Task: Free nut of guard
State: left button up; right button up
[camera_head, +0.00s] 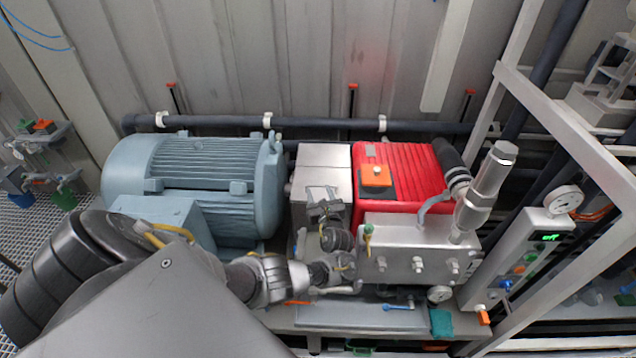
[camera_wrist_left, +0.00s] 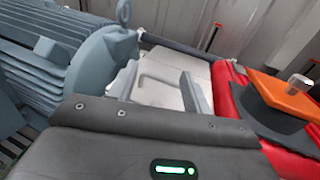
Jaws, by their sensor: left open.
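A silver box-shaped guard (camera_head: 324,158) stands between the blue-grey motor and the red pump. It also shows in the left wrist view (camera_wrist_left: 170,72), between and beyond my fingers. My left gripper (camera_head: 323,193) is open and empty, over the front part of the guard. Its two fingers (camera_wrist_left: 160,92) stand apart in the left wrist view. I cannot make out a nut on the guard; the gripper and wrist hide its front part. My right gripper is not in view.
The motor (camera_head: 195,185) is left of the guard. The red pump (camera_head: 405,180) with an orange block (camera_head: 376,175) is close on the right. A silver manifold (camera_head: 415,250) with a vertical fitting (camera_head: 485,185) stands in front. A dark pipe (camera_head: 300,122) runs behind.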

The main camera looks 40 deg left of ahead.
pick_arm(q)
jog(key=s+d+r+p, duration=0.4)
jog(key=s+d+r, duration=0.3)
jog(key=s, duration=0.3)
jog(key=shift+d+r, duration=0.25)
jog(key=shift+r, duration=0.4)
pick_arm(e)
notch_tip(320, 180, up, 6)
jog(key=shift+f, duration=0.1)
